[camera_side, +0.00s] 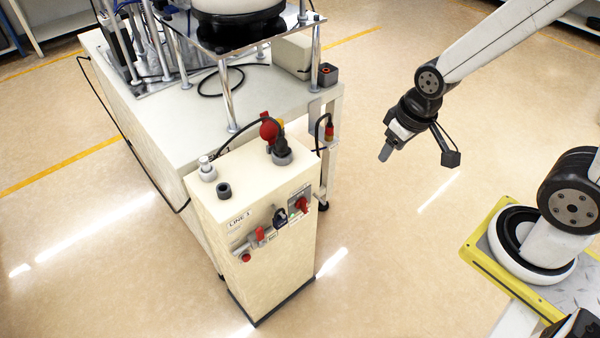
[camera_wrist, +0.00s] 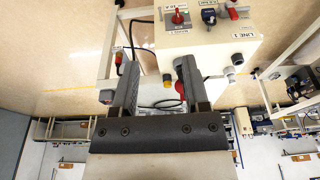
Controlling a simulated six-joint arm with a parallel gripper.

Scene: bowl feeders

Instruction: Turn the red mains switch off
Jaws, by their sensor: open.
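In the wrist view the red switch (camera_wrist: 179,18) shows near the top edge, with the picture upside down. I cannot tell its exact setting. My gripper (camera_side: 386,153) hangs in free air to the right of the cabinet, well apart from the switch. In the wrist view its two dark fingers (camera_wrist: 157,66) are spread with nothing between them.
Beside the switch are a dark blue knob (camera_side: 280,217), a red lever (camera_side: 260,234) and a red button (camera_side: 245,258). A red beacon-like part (camera_side: 268,130) and cables stand on the cabinet top. A table (camera_side: 190,130) with bowl-feeder equipment is behind. The floor between is clear.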

